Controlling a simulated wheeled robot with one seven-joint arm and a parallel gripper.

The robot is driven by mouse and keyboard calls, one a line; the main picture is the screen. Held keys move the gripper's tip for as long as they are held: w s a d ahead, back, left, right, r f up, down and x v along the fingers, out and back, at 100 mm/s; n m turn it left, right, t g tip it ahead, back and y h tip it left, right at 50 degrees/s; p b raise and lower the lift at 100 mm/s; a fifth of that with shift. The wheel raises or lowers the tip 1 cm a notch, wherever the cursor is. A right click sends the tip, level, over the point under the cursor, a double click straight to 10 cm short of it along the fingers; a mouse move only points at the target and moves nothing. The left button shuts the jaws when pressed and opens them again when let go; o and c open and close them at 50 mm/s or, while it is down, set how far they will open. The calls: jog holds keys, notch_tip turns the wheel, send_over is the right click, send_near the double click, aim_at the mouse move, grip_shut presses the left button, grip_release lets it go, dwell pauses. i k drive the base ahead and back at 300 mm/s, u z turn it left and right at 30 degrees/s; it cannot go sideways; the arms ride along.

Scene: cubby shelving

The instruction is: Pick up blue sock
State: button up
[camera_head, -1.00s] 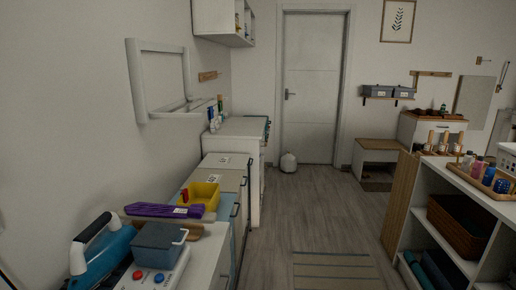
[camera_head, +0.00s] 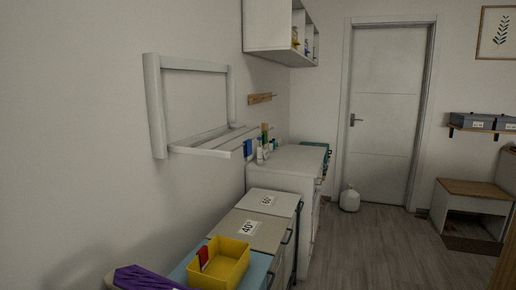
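I see no blue sock that I can make out in the current head view. A yellow bin (camera_head: 228,268) with a small red item (camera_head: 203,258) in it stands on a light blue lid (camera_head: 182,273) at the bottom centre-left. A small blue item (camera_head: 248,148) hangs at the right end of the white wall drying rack (camera_head: 200,151); it is too small to tell what it is. My gripper is not in view.
Lidded hampers marked 40 (camera_head: 247,229) and 60 (camera_head: 267,202) line the left wall, before a white cabinet (camera_head: 290,162). A purple bundle (camera_head: 140,278) lies at bottom left. A white jug (camera_head: 349,199) stands by the door (camera_head: 385,120). The floor (camera_head: 385,250) to the right is clear.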

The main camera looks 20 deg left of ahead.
aim_at(248, 151)
jog(key=i, duration=2.8)
jog(key=u, duration=3.45)
